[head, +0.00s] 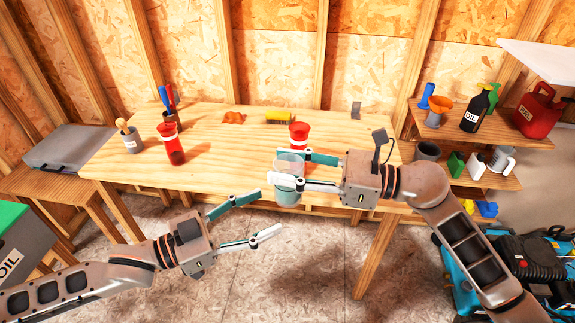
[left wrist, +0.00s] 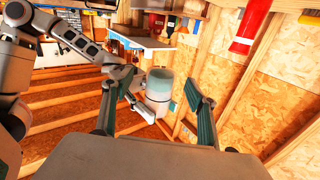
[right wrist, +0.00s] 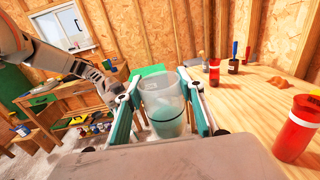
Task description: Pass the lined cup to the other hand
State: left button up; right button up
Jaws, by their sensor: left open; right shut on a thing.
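The lined cup (head: 287,180) is a clear, tall cup with a teal lower part, held in the air in front of the table's front edge. My right gripper (head: 276,169) is shut on it, one finger on each side. In the right wrist view the cup (right wrist: 165,105) stands between the two fingers. My left gripper (head: 262,215) is open and empty, lower and to the left of the cup, apart from it. In the left wrist view the cup (left wrist: 158,92) shows beyond and between the open fingers.
On the wooden table (head: 215,150) are a red bottle (head: 172,143), another red bottle (head: 299,135), a yellow sponge (head: 278,117), an orange cloth (head: 233,118) and a brush holder (head: 130,138). Shelves with an oil bottle (head: 474,112) stand at right. The floor space before the table is open.

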pick_arm(q)
jog(key=w+a+f+n+t+y, duration=0.1)
jog(key=a+f+n+t+y, duration=0.15)
jog(key=f, duration=0.45)
jog(key=a+f+n+t+y, duration=0.1)
jog(key=f+n+y, duration=0.25)
jog(key=f, duration=0.45)
jog(key=s+a+f+n+g+y, duration=0.1)
jog(key=s+a+f+y, duration=0.2)
jog(key=f, duration=0.6)
jog(key=s+a+f+n+g+y, duration=0.1)
jog(key=s+a+f+y, duration=0.3)
jog(key=s+a+f, duration=0.3)
jog(key=shift+s+a+f+y, duration=0.3)
jog(key=shift+s+f, duration=0.6)
jog(key=shift+s, duration=0.15)
